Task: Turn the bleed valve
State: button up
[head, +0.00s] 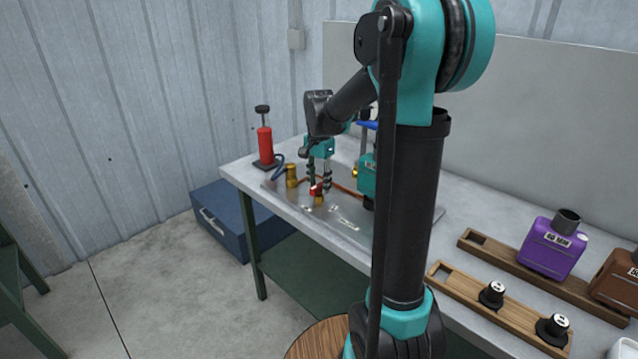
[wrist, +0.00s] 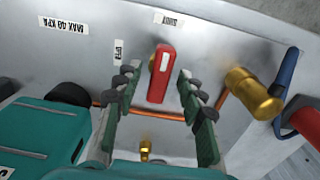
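The bleed valve's red handle (wrist: 161,73) shows in the wrist view, with a pale patch near its far end. It also shows small in the head view (head: 315,190), above a brass body (head: 319,201). My gripper (wrist: 157,80) is open, with one dark green finger to the left of the handle and one to the right. Gaps show on both sides, so the fingers look apart from the handle. In the head view my gripper (head: 319,184) points down over the metal panel (head: 349,215). Two small labels lie beyond the handle, one reading "SHUT" (wrist: 169,18).
A brass fitting (wrist: 252,93) stands right of the handle, with a blue hose (wrist: 287,75) beyond. A copper pipe (wrist: 150,112) runs below. A teal unit (head: 366,175) is close on the right. A red pump (head: 265,143) stands at the bench's left end.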

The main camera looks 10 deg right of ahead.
grip_shut()
jog(key=shift+n, duration=0.3)
jog(key=n, duration=0.3)
jog(key=shift+n, duration=0.3)
jog(key=n, duration=0.4)
jog(key=shift+n, duration=0.3)
jog(key=n, duration=0.4)
jog(key=shift+n, duration=2.5)
